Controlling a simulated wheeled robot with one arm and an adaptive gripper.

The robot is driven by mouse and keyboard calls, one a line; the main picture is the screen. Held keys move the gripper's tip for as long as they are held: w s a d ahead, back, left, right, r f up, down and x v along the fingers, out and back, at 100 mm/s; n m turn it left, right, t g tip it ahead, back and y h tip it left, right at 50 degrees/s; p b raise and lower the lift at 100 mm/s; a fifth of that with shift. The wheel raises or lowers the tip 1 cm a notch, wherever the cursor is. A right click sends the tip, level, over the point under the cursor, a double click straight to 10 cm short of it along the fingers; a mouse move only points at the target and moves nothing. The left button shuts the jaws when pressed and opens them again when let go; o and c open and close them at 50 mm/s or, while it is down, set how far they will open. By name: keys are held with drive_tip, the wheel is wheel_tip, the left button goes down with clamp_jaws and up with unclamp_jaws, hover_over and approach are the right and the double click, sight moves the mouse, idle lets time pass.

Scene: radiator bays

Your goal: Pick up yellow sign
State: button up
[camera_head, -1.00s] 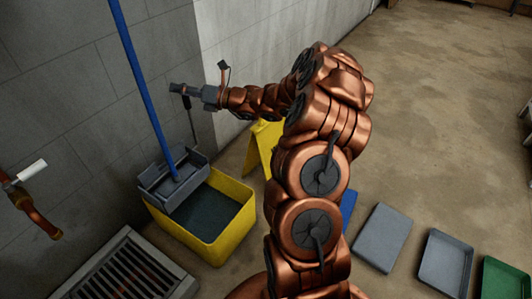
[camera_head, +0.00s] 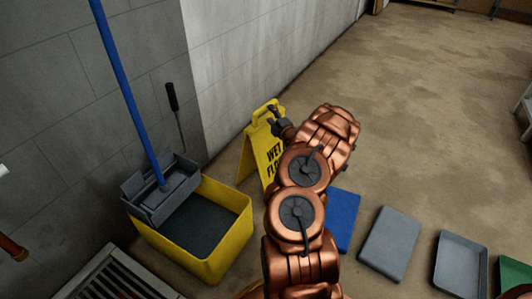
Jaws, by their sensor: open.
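The yellow wet floor sign (camera_head: 264,150) stands upright on the floor as an A-frame, with a handle opening at its top. It is right of the yellow mop bucket, near the wall corner. My arm partly covers its right side and lower part. My gripper (camera_head: 274,121) is open at the top right of the sign, close to its upper edge. I cannot tell whether it touches the sign. The gripper is small and dark in this view.
The yellow mop bucket (camera_head: 240,228) with a grey wringer (camera_head: 157,194) and blue-handled mop (camera_head: 122,85) stands left. Blue (camera_head: 343,218) and grey (camera_head: 389,243) trays lie right. The floor behind is clear.

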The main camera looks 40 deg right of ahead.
drive_tip(key=shift+b+x, duration=0.9)
drive_tip(key=shift+x, duration=1.25)
drive_tip(key=shift+w+d+r, duration=0.25)
drive_tip(key=shift+w+d, duration=0.05)
drive_tip(key=shift+w, duration=0.4)
drive_tip(key=shift+c, duration=0.2)
clamp_jaws()
